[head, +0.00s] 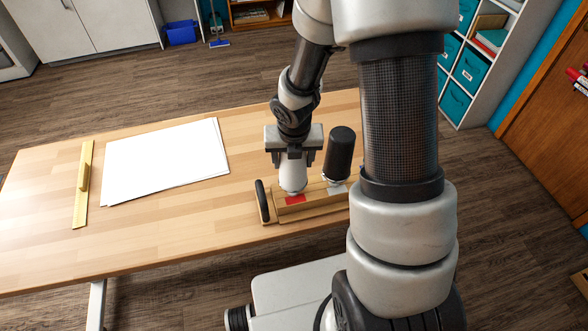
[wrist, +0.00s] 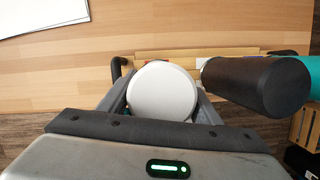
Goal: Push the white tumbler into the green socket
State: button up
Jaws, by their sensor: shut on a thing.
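The white tumbler (head: 292,179) stands upright at the left part of a wooden rack (head: 300,208), its lower end just behind a red patch (head: 295,199). Whether it is seated there or just above the rack is hard to tell. My gripper (head: 293,156) is shut around its upper part, from above. In the wrist view the tumbler's round white top (wrist: 162,91) sits between the fingers. No green socket shows clearly; my arm hides the rack's right part in the head view.
A black cylinder (head: 340,152) stands in the rack close right of my gripper, behind a grey patch. A teal-green object (wrist: 296,68) shows beyond it in the wrist view. White sheets (head: 167,160) and a wooden strip (head: 83,185) lie left; the table between is clear.

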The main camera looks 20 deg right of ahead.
jog(key=shift+r+p, duration=2.2)
jog(key=shift+r, duration=1.55)
jog(key=o, duration=0.4)
grip_shut()
